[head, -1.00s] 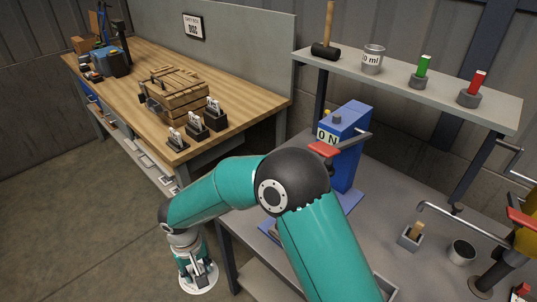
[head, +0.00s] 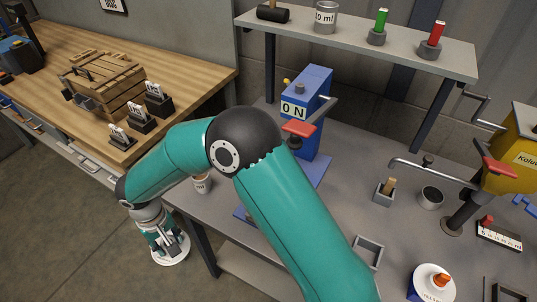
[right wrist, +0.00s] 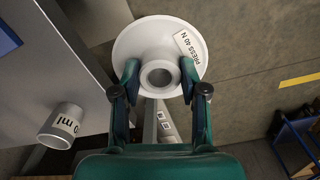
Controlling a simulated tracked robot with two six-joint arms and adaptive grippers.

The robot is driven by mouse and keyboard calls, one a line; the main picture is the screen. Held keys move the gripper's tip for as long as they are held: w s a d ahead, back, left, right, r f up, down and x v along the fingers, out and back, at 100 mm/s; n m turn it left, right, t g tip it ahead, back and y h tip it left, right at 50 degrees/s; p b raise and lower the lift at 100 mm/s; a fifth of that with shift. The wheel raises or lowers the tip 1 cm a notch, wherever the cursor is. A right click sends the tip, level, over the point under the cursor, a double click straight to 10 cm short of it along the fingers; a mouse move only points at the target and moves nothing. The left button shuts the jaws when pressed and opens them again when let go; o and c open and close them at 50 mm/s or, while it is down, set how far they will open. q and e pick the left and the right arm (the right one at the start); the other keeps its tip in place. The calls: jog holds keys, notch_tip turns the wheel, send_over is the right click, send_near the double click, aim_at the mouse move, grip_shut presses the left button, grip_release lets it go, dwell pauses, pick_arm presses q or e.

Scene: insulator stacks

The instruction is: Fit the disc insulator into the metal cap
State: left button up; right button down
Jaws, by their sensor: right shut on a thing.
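My right gripper (right wrist: 161,92) is shut on the neck of the white disc insulator (right wrist: 146,32), whose label reads "PRESS 40 N". The round opening of the neck faces the right wrist camera. In the head view the right gripper (head: 167,243) and the disc (head: 172,258) are low at the left, out past the table's front-left edge and above the floor. A small grey metal cup (head: 431,197) stands on the table at the right; I cannot tell whether it is the metal cap. My left gripper is not in view.
A blue press (head: 312,90) reading "0 N" stands on the grey table, partly behind my right arm. A wooden bench (head: 190,85) is at the left. A yellow machine (head: 515,150) stands at the right.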

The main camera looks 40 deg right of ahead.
jog(key=s+d+r+m+p, duration=0.1)
jog(key=s+d+r, duration=0.2)
jog(key=d+r, duration=0.3)
jog(key=s+d+r+m+p, duration=0.1)
jog(key=s+d+r, duration=0.2)
jog(key=d, duration=0.9)
jog(key=s+d+r+p, duration=0.2)
jog(key=d+r, duration=0.7)
jog(key=d, duration=0.1)
jog(key=shift+s+m, duration=0.4)
jog(key=shift+a, duration=0.2)
notch_tip(320, 180, down, 6)
jog(key=b, duration=0.4)
jog(key=shift+d, duration=0.15)
